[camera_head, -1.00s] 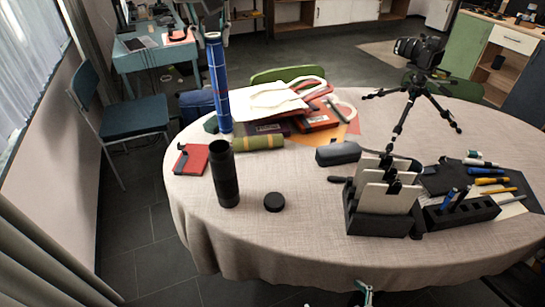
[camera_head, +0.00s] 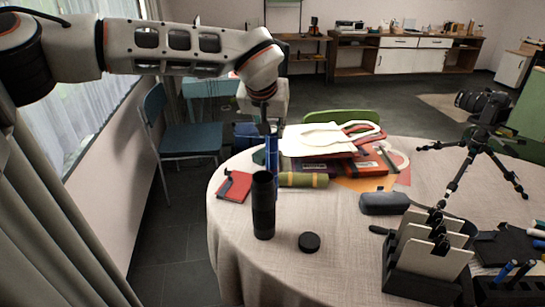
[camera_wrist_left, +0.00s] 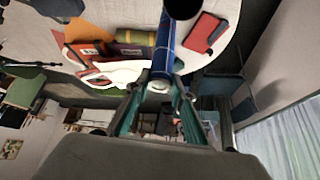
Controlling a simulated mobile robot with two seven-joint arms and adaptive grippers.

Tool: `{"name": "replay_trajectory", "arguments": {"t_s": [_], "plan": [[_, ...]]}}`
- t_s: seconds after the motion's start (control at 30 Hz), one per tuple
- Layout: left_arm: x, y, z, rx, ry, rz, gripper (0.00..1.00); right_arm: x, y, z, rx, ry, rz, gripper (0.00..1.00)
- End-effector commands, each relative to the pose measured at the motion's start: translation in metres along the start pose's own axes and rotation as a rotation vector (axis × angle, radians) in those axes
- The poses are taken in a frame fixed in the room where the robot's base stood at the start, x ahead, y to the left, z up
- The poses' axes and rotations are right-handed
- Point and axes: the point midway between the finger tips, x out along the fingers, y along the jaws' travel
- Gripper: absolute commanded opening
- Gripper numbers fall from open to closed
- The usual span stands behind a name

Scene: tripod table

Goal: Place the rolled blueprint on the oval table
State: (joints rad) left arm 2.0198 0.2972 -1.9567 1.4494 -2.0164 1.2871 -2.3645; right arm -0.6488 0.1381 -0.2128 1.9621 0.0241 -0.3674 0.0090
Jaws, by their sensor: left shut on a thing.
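The rolled blueprint (camera_head: 272,170) is a long blue roll. It hangs roughly upright under my left gripper (camera_head: 269,128), over the left part of the oval table (camera_head: 345,262). In the left wrist view the gripper's fingers (camera_wrist_left: 160,88) close on one end of the roll (camera_wrist_left: 164,48), which points away from the wrist. The black tube (camera_head: 263,210) stands upright just in front of the roll in the head view. The roll's lower end is partly hidden there, and I cannot tell if it touches the table. My right gripper is out of view.
A green-yellow roll (camera_head: 304,180), a red notebook (camera_head: 234,186) and a book pile (camera_head: 318,166) lie around the blueprint. A black cap (camera_head: 309,242), a dark case (camera_head: 384,203), a file holder (camera_head: 425,278) and a camera tripod (camera_head: 468,160) are farther right. The front-left cloth is clear.

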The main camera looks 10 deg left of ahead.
Motion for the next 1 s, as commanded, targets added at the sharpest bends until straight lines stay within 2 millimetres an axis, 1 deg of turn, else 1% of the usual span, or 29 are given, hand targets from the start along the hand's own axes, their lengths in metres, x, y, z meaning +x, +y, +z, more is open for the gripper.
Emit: {"name": "replay_trajectory", "arguments": {"t_s": [0.03,0.1,0.37,0.63,0.8,1.0], "plan": [[0.01,0.0,0.006,0.0,-0.003,0.0,0.0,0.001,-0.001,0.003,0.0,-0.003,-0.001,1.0],[0.018,0.0,0.012,0.0,-0.002,0.0,0.0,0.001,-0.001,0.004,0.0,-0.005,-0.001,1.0],[0.033,0.0,0.021,0.0,0.0,0.0,0.0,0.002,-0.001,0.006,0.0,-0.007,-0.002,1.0],[0.062,0.0,0.04,-0.002,-0.001,0.0,0.0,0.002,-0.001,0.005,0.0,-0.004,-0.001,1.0],[0.064,0.0,0.04,-0.001,0.002,0.0,0.0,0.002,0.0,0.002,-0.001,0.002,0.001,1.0],[0.066,0.0,0.042,-0.001,0.001,0.0,0.0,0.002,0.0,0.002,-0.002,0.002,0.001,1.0]]}}
